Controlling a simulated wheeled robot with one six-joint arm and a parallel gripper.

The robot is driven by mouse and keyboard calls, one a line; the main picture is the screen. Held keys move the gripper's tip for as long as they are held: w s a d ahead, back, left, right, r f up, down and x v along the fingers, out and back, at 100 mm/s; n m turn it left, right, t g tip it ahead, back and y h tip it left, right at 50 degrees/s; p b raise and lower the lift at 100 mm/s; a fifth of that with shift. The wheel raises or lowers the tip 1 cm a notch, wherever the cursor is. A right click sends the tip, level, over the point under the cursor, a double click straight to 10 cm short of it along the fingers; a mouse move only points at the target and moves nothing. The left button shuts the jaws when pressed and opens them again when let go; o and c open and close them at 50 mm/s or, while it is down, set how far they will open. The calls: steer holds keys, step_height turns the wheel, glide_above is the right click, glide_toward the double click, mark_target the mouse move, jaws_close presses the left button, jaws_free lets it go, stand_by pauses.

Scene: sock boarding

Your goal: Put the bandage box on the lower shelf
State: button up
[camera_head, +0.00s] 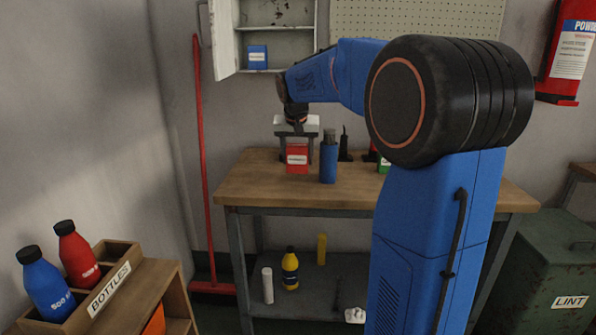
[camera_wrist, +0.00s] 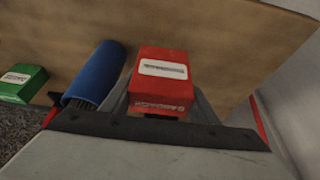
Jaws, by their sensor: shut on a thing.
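A red box with a white label (camera_head: 297,158), which I take to be the bandage box, is between my gripper's fingers (camera_head: 297,150) over the left part of the bench top. My gripper points down and is shut on it. In the wrist view the red box (camera_wrist: 160,75) sits between the two grey fingers; its small print is hard to read. Whether its bottom touches the wood is unclear. The bench's lower shelf (camera_head: 325,292) is a grey board under the top.
A blue cylinder (camera_head: 328,160) stands close right of the red box. A green box (camera_wrist: 22,83) is farther off. The lower shelf holds a white bottle (camera_head: 267,284), yellow bottle (camera_head: 290,268) and yellow item (camera_head: 321,249). A wall cabinet (camera_head: 282,40) holds a blue box (camera_head: 257,56).

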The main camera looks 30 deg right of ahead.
mark_target(297, 151)
steer(key=shift+f, duration=2.35)
steer(key=shift+f, duration=0.1)
steer(key=o, duration=1.1)
steer(key=shift+c, duration=0.2)
steer(key=v, duration=1.2)
